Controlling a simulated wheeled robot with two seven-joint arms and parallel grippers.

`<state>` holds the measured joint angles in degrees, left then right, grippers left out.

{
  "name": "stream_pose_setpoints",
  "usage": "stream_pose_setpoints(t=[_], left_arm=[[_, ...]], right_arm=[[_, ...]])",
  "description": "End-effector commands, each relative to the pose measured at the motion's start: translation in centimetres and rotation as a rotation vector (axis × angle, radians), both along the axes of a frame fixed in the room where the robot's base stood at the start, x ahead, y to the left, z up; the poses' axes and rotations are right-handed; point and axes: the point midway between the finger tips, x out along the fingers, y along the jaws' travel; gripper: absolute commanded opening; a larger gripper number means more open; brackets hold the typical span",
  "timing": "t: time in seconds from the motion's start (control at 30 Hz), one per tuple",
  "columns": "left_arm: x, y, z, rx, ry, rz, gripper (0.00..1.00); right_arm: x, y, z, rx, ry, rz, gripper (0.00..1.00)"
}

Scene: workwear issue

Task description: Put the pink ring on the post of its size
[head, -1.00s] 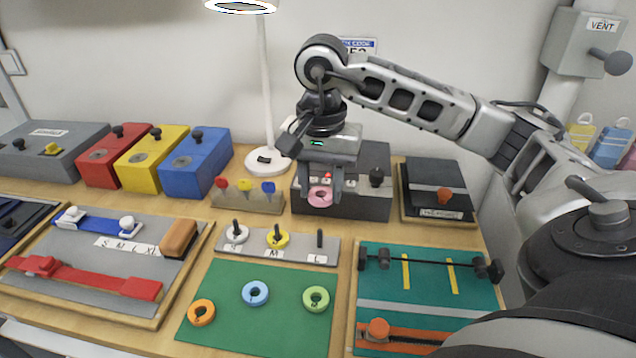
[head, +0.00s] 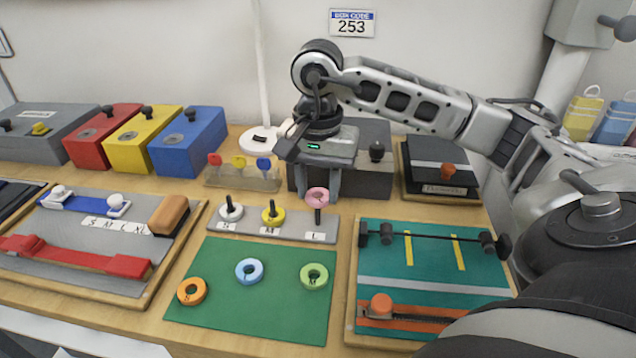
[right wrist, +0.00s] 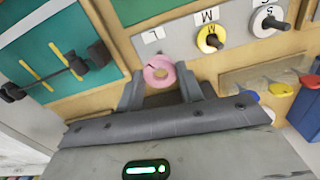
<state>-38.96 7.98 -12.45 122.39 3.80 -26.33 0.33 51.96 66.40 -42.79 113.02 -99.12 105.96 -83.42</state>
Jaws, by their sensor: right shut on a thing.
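The pink ring (head: 317,196) is held at the tips of my right gripper (head: 318,192); it also shows between the fingers in the right wrist view (right wrist: 160,72). The ring is right above or at the top of the dark L post (head: 318,215); I cannot tell whether the post passes into its hole. The grey post board (head: 284,233) has an S post with a white ring (head: 231,212) and an M post with a yellow ring (head: 272,216). My left gripper is not in view.
A green mat (head: 245,320) in front holds an orange ring (head: 192,291), a blue ring (head: 250,271) and a light green ring (head: 314,276). A teal board (head: 430,270) lies to the right. A grey box (head: 365,180) stands behind my gripper.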

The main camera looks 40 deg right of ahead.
Motion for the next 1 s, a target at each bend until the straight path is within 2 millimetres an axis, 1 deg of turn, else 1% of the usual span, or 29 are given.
stream_pose_setpoints(t=[0.37,0.67,1.0], left_arm=[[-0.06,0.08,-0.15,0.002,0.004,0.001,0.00],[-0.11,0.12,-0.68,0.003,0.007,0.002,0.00],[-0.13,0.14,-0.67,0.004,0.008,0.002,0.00]], right_arm=[[0.00,0.01,0.02,0.000,0.000,0.000,0.16],[-0.07,0.15,-0.18,0.000,0.000,0.000,0.16],[-0.07,0.15,-0.14,0.000,0.000,0.000,0.16]])
